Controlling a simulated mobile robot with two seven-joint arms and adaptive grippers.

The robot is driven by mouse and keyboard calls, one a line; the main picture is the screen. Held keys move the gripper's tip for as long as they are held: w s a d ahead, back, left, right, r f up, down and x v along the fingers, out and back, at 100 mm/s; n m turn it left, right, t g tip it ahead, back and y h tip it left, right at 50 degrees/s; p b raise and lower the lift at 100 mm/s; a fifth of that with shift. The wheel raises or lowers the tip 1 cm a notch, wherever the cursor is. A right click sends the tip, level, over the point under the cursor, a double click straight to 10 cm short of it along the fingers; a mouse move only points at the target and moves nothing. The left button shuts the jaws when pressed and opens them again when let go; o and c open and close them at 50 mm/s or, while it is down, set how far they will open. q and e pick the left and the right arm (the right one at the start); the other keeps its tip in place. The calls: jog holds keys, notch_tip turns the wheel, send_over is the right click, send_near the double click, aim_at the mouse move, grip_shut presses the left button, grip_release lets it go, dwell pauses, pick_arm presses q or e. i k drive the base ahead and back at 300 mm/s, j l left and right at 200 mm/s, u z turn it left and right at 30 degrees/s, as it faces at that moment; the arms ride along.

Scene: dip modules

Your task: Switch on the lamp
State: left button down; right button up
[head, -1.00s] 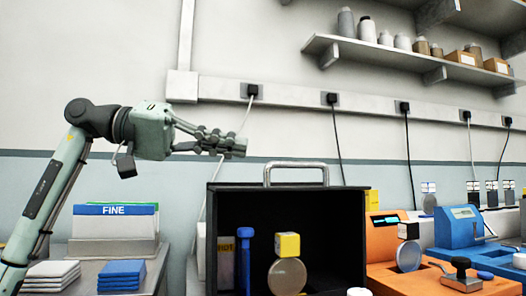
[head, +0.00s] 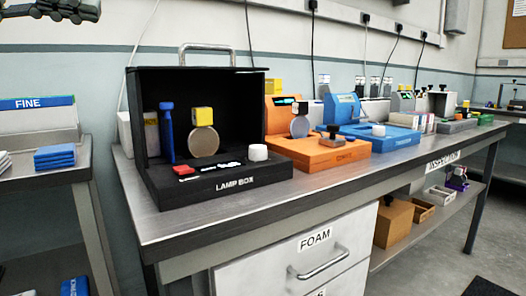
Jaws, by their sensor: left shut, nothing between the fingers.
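The black lamp box (head: 220,184) stands on the steel bench, its open side facing me and its name on the front edge. Inside are a blue upright stick (head: 167,135) and a round disc (head: 204,142) with a yellow block (head: 202,115) on top. On its base are small red and white parts (head: 207,168), too small to tell apart, and a white round knob (head: 258,152) at the right. No light shows in the box. My left gripper (head: 85,10) is shut and empty at the top left edge, partly cut off, above and left of the box. My right gripper is not in view.
An orange unit (head: 325,152) stands close to the right of the box, with a blue unit (head: 385,138) beyond. A metal handle (head: 207,46) rises above the box. A side table with a FINE rack (head: 38,117) is at left. The bench's front strip is clear.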

aim_at(182, 170)
jog(key=k, duration=1.15)
